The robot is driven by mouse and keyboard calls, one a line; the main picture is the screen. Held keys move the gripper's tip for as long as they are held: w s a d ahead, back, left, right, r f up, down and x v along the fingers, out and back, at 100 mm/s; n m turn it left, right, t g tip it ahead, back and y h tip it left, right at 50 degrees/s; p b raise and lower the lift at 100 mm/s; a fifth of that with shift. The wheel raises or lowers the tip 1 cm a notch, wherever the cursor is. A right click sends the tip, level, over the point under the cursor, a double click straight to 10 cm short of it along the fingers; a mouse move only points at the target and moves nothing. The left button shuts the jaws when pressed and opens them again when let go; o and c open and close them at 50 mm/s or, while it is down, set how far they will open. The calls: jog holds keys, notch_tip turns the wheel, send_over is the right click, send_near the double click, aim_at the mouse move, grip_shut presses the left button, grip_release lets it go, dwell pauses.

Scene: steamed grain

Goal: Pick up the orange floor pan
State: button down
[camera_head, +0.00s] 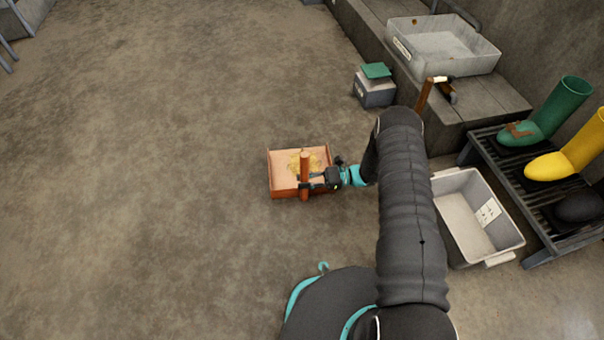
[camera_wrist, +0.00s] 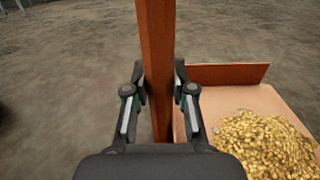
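The orange floor pan (camera_head: 285,192) is a shallow, square-looking tray near the middle of the head view, with yellow grain (camera_head: 312,160) in it. A reddish-brown handle (camera_head: 304,178) stands upright at its near side. My gripper (camera_head: 305,184) reaches in from the right at the handle. In the wrist view, the fingers of my gripper (camera_wrist: 159,85) lie on both sides of the handle (camera_wrist: 158,50) and their tips appear to touch it. The pan (camera_wrist: 225,75) and its grain (camera_wrist: 265,145) show at the lower right there. The pan appears to rest on the floor.
A grey bin (camera_head: 455,222) stands on the floor right of my arm. A boot rack (camera_head: 545,190) with green and yellow boots is farther right. The floor at left is clear.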

aim_at(303, 173)
dwell(0.4)
jog(key=shift+r, duration=0.45)
jog(key=r, duration=0.2)
jog(key=r+p, duration=0.1)
jog(key=r, duration=0.1)
jog(key=shift+a, duration=0.3)
jog(key=w+a+r+p, duration=0.1)
jog(key=a+r, duration=0.5)
jog(key=a, duration=0.5)
jog(key=shift+w, duration=0.15)
jog(key=d+r+m+t+h+p, duration=0.1)
jog(key=d+r+m+t+p, duration=0.3)
jog(key=d, duration=1)
jog(key=d+r+m+t+h+p, duration=0.2)
jog(key=d+r+m+t, duration=0.3)
jog(key=d+r+t, duration=0.4)
jog(key=d+r+p, duration=0.1)
jog(key=d+r, duration=0.3)
jog(key=d, duration=0.1)
jog(key=shift+s+d+p, duration=0.15)
jog(key=shift+s+p, duration=0.1)
jog(key=shift+p, duration=0.15)
jog(key=shift+r+t, duration=0.1)
jog(key=shift+t, duration=0.2)
